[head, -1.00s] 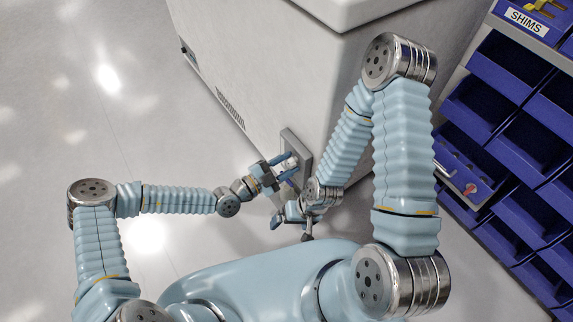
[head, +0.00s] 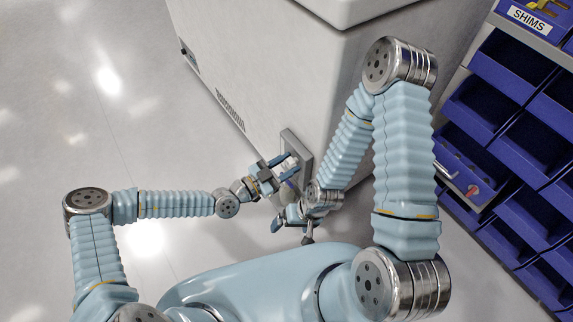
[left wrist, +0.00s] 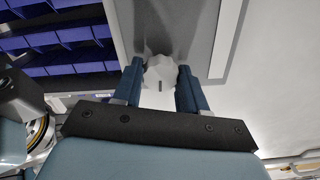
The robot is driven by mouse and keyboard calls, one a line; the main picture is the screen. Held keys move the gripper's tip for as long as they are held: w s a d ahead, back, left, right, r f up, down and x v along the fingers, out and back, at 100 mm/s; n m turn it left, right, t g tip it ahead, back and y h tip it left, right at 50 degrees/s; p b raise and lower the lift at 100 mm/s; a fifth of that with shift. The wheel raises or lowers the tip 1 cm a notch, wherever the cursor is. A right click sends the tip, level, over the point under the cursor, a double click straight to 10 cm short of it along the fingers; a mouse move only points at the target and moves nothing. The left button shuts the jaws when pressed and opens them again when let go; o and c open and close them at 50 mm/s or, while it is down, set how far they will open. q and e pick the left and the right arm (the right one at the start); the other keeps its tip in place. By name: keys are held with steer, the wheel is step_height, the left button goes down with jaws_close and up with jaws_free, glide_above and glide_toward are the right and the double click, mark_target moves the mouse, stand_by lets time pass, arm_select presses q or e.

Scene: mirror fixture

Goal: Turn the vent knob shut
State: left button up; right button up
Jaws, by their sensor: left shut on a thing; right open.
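The vent knob (left wrist: 160,73) is a pale, faceted knob with a dark mark on its near edge. It sits on a grey plate (left wrist: 205,25) on the side of a large white cabinet. My left gripper (left wrist: 159,85) is shut on the knob, one blue finger on each side. In the head view my left gripper (head: 281,173) reaches the grey plate (head: 299,152), and its fingers partly hide the knob. My right gripper (head: 284,220) is open and empty, just below the left one and apart from the knob.
The white cabinet (head: 270,70) fills the upper middle. A rack of blue bins (head: 505,70) with a SHIMS label stands at the right. Open grey floor (head: 60,130) lies to the left. My two arms are close together near the plate.

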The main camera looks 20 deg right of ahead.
arm_select(q)
steer(key=shift+f, duration=0.1)
steer(key=o, duration=1.1)
steer(key=shift+c, duration=0.2)
steer(key=b+v, duration=0.1)
steer(key=v, duration=1.3)
